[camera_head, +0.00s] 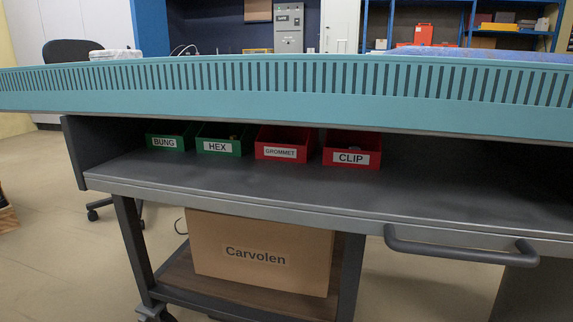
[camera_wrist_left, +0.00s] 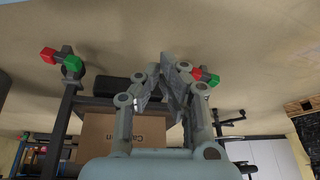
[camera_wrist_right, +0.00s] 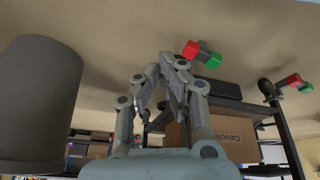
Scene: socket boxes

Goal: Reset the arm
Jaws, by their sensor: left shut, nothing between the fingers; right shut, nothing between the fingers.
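Neither of my arms shows in the head view. My left gripper (camera_wrist_left: 168,65) shows in the left wrist view, with its fingertips together and nothing between them. My right gripper (camera_wrist_right: 168,62) shows in the right wrist view, also with its fingertips together and empty. Both grippers are apart from the bench (camera_head: 300,203) and its bins, as far as the views show. The wrist views show the floor and the bench's lower frame behind the fingers.
On the bench's shelf stand the green BUNG bin (camera_head: 165,132), green HEX bin (camera_head: 218,132), red GROMMET bin (camera_head: 283,138) and red CLIP bin (camera_head: 352,142). The Carvolen carton (camera_head: 260,275) sits below. A grey handle (camera_head: 460,250) juts out front right. A slotted teal rail (camera_head: 290,100) runs above.

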